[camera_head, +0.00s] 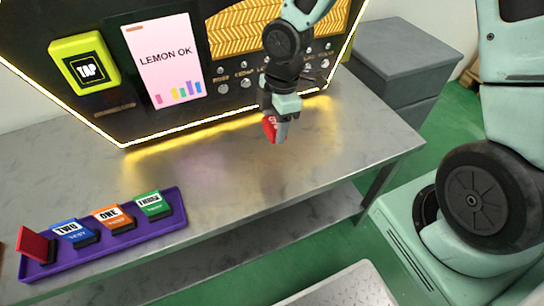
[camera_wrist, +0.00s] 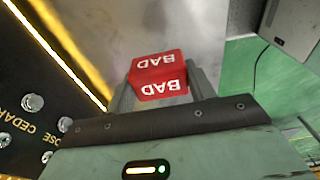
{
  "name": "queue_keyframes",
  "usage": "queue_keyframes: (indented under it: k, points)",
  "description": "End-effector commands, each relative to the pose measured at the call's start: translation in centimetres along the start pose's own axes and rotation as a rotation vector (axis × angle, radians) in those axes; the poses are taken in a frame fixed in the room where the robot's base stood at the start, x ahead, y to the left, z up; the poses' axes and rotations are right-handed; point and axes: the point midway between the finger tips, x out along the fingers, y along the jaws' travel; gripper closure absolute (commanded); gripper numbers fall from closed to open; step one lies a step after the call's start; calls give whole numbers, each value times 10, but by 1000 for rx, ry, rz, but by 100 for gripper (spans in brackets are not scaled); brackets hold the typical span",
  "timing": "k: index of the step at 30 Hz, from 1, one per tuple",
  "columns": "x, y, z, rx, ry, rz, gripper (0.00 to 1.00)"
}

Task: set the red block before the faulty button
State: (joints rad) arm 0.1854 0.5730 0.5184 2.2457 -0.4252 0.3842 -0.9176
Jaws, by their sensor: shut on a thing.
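My gripper (camera_head: 277,122) is shut on a red block (camera_head: 270,128) marked BAD, held in front of the machine's button row. In the wrist view the red block (camera_wrist: 158,76) sits between the two fingers (camera_wrist: 158,88). The dark machine (camera_head: 125,125) has round silver buttons; one (camera_head: 223,89) is at the left of the row, another (camera_head: 310,63) at the right. In the wrist view buttons (camera_wrist: 33,102) show beside the lettering CEDAR. My arm hides some middle buttons. The screen (camera_head: 165,60) reads LEMON OK. I cannot tell which button is faulty.
A yellow TAP panel (camera_head: 85,64) is on the machine. The grey tabletop (camera_head: 235,180) is clear in the middle.

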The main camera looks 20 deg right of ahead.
Motion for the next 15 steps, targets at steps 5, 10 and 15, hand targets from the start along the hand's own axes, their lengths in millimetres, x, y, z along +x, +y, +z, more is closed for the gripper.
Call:
queue_keyframes:
  k: [5,10,15]
  points:
    - [38,-2,3,-6,0,-4,72]
    - [56,-1,6,-4,-1,-2,72]
    - [70,-1,7,-3,0,-3,72]
